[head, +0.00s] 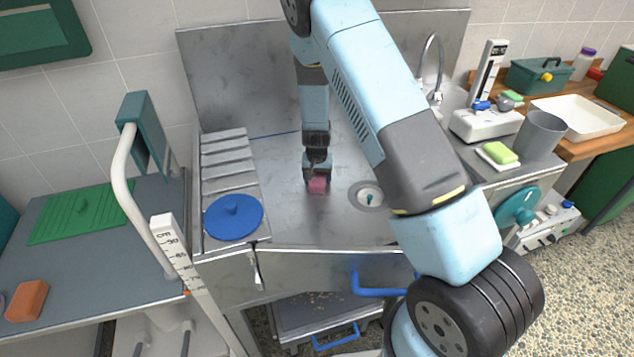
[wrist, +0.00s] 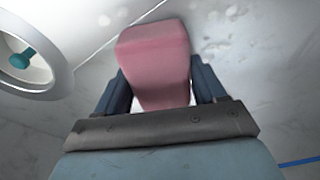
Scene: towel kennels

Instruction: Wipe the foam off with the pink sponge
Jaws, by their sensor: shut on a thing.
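The pink sponge (head: 318,185) is held in my gripper (head: 317,178), low over the steel tub's floor beside the drain. In the wrist view the sponge (wrist: 155,55) stands between the two dark fingers of my gripper (wrist: 155,90), which are shut on its sides. I cannot tell whether the sponge touches the steel. Some pale whitish patches that may be foam (wrist: 215,45) show on the steel just beyond the sponge in the wrist view. In the head view I cannot make out any foam; my arm hides part of the tub's right side.
The round drain (head: 369,196) with a teal plug lies right of the sponge. A blue round lid (head: 233,217) rests on the slatted rack (head: 230,160) at the left. A yellow-green sponge (head: 500,152), a grey cup (head: 540,135) and a scale stand at the right. An orange block (head: 27,300) lies far left.

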